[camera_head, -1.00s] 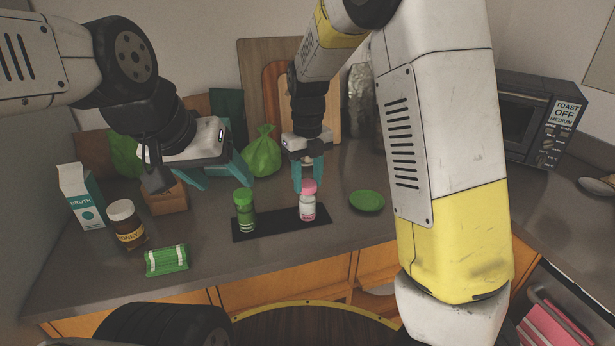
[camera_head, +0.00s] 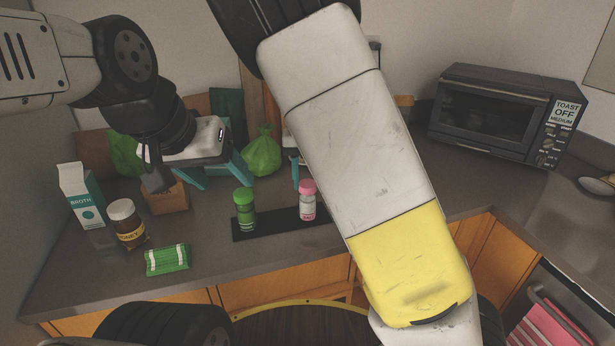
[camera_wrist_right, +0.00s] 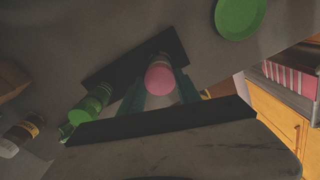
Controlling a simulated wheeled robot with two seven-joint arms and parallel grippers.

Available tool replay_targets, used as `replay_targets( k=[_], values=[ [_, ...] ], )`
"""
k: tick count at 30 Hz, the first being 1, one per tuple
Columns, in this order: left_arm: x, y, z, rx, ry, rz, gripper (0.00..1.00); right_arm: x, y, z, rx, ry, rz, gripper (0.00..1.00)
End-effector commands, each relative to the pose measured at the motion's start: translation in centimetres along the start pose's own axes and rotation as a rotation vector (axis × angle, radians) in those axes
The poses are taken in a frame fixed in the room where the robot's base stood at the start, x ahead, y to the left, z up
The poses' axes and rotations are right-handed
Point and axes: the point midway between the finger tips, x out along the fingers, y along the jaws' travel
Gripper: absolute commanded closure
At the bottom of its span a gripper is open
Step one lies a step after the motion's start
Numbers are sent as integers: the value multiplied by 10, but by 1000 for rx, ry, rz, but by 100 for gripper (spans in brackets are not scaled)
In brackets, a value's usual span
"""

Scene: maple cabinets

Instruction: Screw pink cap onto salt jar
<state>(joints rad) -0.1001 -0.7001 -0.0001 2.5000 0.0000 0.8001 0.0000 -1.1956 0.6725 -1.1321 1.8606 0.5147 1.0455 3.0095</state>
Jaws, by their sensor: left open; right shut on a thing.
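The salt jar (camera_head: 307,212) stands upright on a black mat (camera_head: 275,228), with the pink cap (camera_head: 307,186) on its top. In the right wrist view the pink cap (camera_wrist_right: 159,79) sits between the teal fingers of my right gripper (camera_wrist_right: 160,88), which is shut on it. In the head view my right arm hides most of that gripper; one teal fingertip shows beside the cap. How far the cap is screwed on cannot be told. My left gripper (camera_head: 228,181) is open and empty, above the counter behind the green-capped jar.
The green-capped jar (camera_head: 244,210) stands on the mat left of the salt jar. A honey jar (camera_head: 127,224), broth carton (camera_head: 82,196), green packet (camera_head: 167,260) and green bag (camera_head: 262,153) are further left and back. A green plate (camera_wrist_right: 240,16) lies near the mat. A toaster oven (camera_head: 495,112) stands right.

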Motion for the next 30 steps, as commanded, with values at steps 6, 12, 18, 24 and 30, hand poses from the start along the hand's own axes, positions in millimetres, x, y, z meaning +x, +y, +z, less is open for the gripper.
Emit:
replay_targets(
  k=[6,12,18,24,30],
  values=[
    [0,0,0,0,0,0,35,2,0,-2,17,6,-1,100],
    [0,0,0,0,0,0,35,2,0,-2,16,6,-1,47],
    [0,0,0,0,0,0,35,1,0,-1,15,3,0,35],
    [0,0,0,0,0,0,35,-2,0,0,14,1,1,35],
    [0,0,0,0,0,0,35,-28,1,0,13,-2,1,35]
  ],
)
